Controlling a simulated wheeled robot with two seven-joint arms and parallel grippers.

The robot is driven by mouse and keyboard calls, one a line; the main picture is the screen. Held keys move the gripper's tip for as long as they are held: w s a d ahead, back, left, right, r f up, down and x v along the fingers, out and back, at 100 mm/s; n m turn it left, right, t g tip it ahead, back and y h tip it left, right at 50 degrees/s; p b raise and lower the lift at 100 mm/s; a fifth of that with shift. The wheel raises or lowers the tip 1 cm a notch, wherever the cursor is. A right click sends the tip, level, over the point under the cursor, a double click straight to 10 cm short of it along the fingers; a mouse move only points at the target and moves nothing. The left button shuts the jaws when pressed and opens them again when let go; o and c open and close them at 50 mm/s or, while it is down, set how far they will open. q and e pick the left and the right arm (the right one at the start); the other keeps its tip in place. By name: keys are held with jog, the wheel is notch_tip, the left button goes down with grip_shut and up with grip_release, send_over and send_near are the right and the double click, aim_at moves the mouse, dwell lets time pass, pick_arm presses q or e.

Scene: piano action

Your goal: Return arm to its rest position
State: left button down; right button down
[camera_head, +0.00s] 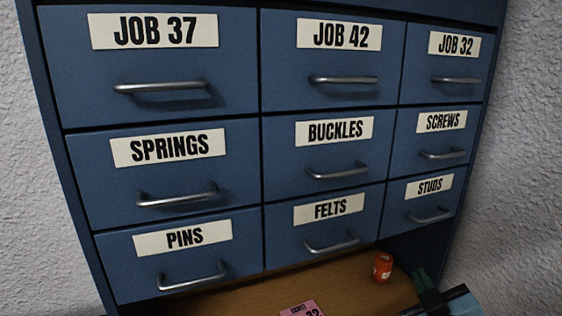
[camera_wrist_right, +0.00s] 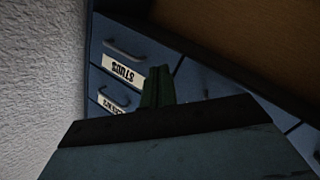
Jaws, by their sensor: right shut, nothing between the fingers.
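My right gripper (camera_head: 424,281) shows at the bottom right of the head view, low in front of the drawer cabinet, to the right of a small orange container. Its dark green fingers are together and hold nothing. In the right wrist view the shut fingers (camera_wrist_right: 157,88) stand up in front of blue drawer fronts, near the STUDS label (camera_wrist_right: 122,68). The gripper body fills the lower part of that view. I cannot tell from these frames how far the fingers are from the drawers. My left gripper is not in view.
A blue cabinet of labelled drawers (camera_head: 238,118) with metal handles fills the head view, all drawers closed. Below it is a wooden surface (camera_head: 235,299) with the orange container (camera_head: 383,267) and a pink ticket (camera_head: 302,308), partly cut off. White textured walls (camera_head: 525,180) stand at both sides.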

jog(key=s+a+f+m+g+y, duration=0.1)
jog(key=s+a+f+m+g, duration=0.1)
jog(key=s+f+g, duration=0.75)
jog(key=s+a+f+m+g+y, duration=0.15)
jog(key=s+f+g, duration=0.25)
jog(key=s+f, duration=0.95)
notch_tip(320, 180, down, 24)
jog(key=s+g+b, duration=0.1)
jog(key=s+b, duration=0.2)
jog(key=s+d+f+g+b, duration=0.1)
jog(key=s+d+f+b, duration=0.1)
jog(key=s+f, duration=1.4)
notch_tip(320, 180, down, 3)
jog(key=shift+s+d+f+g+h+b, duration=0.2)
jog(key=shift+s+d+g+h+b, duration=0.1)
jog(key=shift+s+d+g+h, duration=0.15)
jog(key=c, duration=2.1)
grip_release()
jog(key=shift+c, duration=0.2)
